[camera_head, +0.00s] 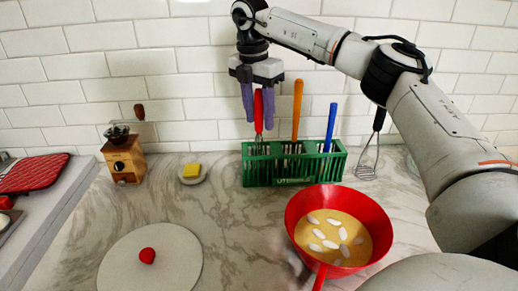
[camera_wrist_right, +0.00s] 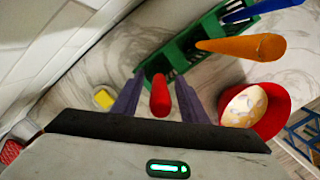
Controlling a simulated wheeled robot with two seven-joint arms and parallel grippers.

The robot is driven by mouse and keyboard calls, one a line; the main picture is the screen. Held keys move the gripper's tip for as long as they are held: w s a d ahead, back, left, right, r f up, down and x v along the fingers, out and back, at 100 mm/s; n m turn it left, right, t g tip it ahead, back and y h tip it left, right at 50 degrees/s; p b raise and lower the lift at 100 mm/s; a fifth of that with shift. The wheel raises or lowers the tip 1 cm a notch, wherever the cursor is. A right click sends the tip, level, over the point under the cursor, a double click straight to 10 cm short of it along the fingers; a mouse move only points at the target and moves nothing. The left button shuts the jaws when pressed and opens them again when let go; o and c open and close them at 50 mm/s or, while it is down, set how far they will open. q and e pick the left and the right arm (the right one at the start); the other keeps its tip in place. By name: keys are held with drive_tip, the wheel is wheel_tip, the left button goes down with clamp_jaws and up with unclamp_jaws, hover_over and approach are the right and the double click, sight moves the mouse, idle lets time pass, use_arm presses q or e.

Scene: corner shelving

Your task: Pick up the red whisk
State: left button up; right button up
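The red whisk (camera_head: 258,108) stands upright, handle up, in the left end of a green utensil holder (camera_head: 290,172). My right gripper (camera_head: 258,117) points down over it from above, one purple finger on each side of the handle. In the right wrist view the red handle (camera_wrist_right: 160,97) shows between the two open fingers (camera_wrist_right: 158,88), with gaps on both sides. The whisk's lower wires are partly hidden by the holder. My left gripper is not in view.
An orange-handled utensil (camera_head: 297,105) and a blue-handled one (camera_head: 331,125) stand in the same holder. A whisk with a dark handle (camera_head: 372,150) is at its right. A red pan (camera_head: 375,215) is in front; a grinder (camera_head: 124,158) and yellow block (camera_head: 191,170) are left.

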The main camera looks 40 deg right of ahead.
clamp_jaws()
